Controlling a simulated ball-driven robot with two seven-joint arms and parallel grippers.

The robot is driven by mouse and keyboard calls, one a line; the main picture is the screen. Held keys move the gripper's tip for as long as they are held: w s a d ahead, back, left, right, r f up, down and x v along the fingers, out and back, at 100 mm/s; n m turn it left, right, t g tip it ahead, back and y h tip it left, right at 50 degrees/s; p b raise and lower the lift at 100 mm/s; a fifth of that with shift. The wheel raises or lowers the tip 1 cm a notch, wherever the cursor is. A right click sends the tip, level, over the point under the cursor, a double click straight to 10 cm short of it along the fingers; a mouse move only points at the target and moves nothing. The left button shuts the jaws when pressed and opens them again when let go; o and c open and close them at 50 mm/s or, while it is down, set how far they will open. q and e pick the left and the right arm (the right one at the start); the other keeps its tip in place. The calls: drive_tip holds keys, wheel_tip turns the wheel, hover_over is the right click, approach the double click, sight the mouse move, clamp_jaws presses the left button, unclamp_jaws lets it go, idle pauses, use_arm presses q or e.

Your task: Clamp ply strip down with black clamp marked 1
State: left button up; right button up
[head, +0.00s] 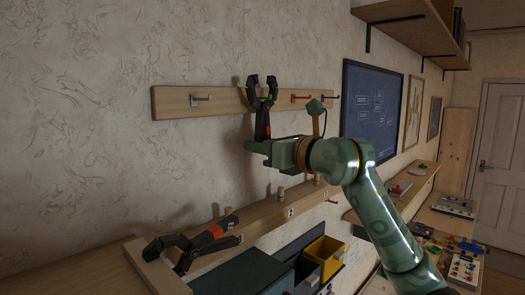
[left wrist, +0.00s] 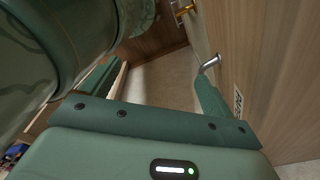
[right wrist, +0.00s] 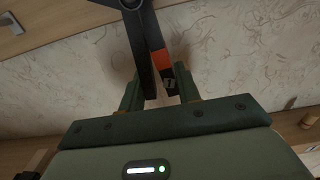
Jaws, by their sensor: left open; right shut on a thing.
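A black clamp (head: 262,120) with an orange band stands upright in front of the upper wall rail, its jaws up and apart. My right gripper (head: 264,145) is shut on its lower handles. In the right wrist view the handles (right wrist: 143,50) run up from between the fingers, and a small white mark, seemingly 1, shows below the orange band. A second black-and-orange clamp (head: 205,240) lies over the left end of the lower wooden ledge (head: 262,220). I cannot tell the ply strip apart from this ledge. My left gripper (left wrist: 155,88) is open and empty; it is outside the head view.
The wall rail (head: 225,102) carries a metal hook at left and red and dark hooks at right. Short wooden pegs (head: 282,193) stand along the ledge. A yellow bin (head: 325,257) and dark bins sit below. A metal hook (left wrist: 209,64) is near my left finger.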

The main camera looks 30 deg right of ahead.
drive_tip(key=b+v, duration=0.4)
drive_tip(key=v, duration=0.5)
drive_tip(key=shift+b, duration=0.3)
idle(0.6)
